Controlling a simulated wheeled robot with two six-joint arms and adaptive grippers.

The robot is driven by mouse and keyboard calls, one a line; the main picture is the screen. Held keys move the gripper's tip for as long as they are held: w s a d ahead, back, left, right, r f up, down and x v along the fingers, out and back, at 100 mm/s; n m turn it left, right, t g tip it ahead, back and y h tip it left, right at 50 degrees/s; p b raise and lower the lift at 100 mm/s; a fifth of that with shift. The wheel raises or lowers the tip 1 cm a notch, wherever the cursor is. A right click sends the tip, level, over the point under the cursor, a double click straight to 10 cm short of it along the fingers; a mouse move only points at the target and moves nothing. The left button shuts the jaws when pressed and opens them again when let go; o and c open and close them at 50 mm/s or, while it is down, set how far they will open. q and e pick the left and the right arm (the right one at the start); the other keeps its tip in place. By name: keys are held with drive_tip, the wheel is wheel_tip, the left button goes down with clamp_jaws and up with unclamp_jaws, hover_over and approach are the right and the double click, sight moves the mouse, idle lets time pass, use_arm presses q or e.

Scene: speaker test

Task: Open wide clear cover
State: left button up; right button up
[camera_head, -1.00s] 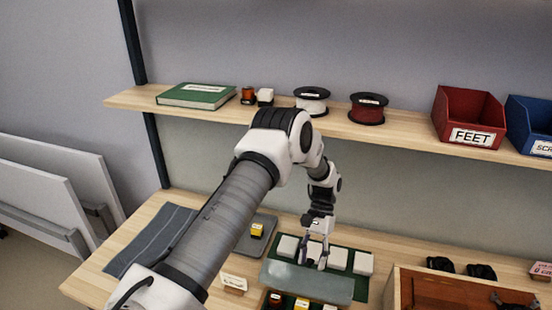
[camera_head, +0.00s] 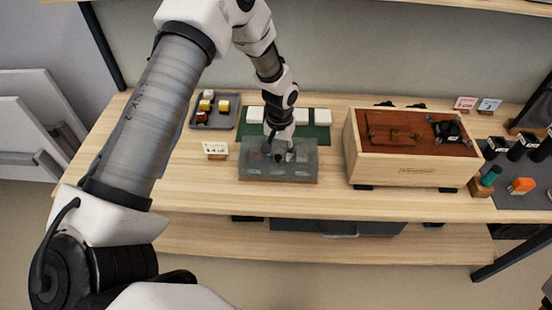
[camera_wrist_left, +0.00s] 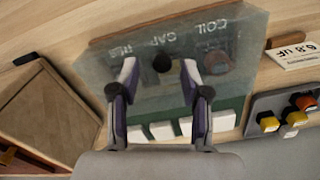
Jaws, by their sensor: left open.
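The wide clear cover (camera_head: 252,171) is a greyish see-through panel lying flat over a low tray near the front middle of the table. In the left wrist view the cover (camera_wrist_left: 105,65) fills the upper middle, with lettering and round parts showing through it. A small dark knob (camera_wrist_left: 162,62) shows between my fingertips. My left gripper (camera_head: 279,154) points down over the cover; in the wrist view its fingers (camera_wrist_left: 159,74) are open, one on each side of the knob. I cannot tell whether they touch it. My right gripper is not in view.
Several white blocks (camera_head: 322,117) sit on a green mat behind the cover. A grey tray (camera_head: 229,122) with small parts and a label card (camera_head: 215,149) stand to the left. A wooden box (camera_head: 405,171) stands close on the right. Bare table lies in front.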

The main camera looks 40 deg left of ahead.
use_arm(q)
wheel_tip(320, 180, up, 6)
drive_tip(key=shift+a+f+b, duration=0.1)
drive_tip(key=shift+a+b, duration=0.05)
drive_tip(key=shift+b, duration=0.5)
drive_tip(key=shift+m+h, duration=0.4)
drive_tip(key=s+d+f, duration=0.2)
drive_tip(key=s+f, duration=0.1)
drive_tip(key=s+d+f, duration=0.2)
drive_tip(key=s+f, duration=0.1)
drive_tip(key=f, duration=0.1)
drive_tip(key=s+d+f, duration=0.1)
drive_tip(key=s+f, duration=0.2)
drive_tip(key=f, duration=0.1)
drive_tip(key=shift+d+f, duration=0.2)
drive_tip(key=shift+d, duration=0.2)
drive_tip(key=shift+f, duration=0.15)
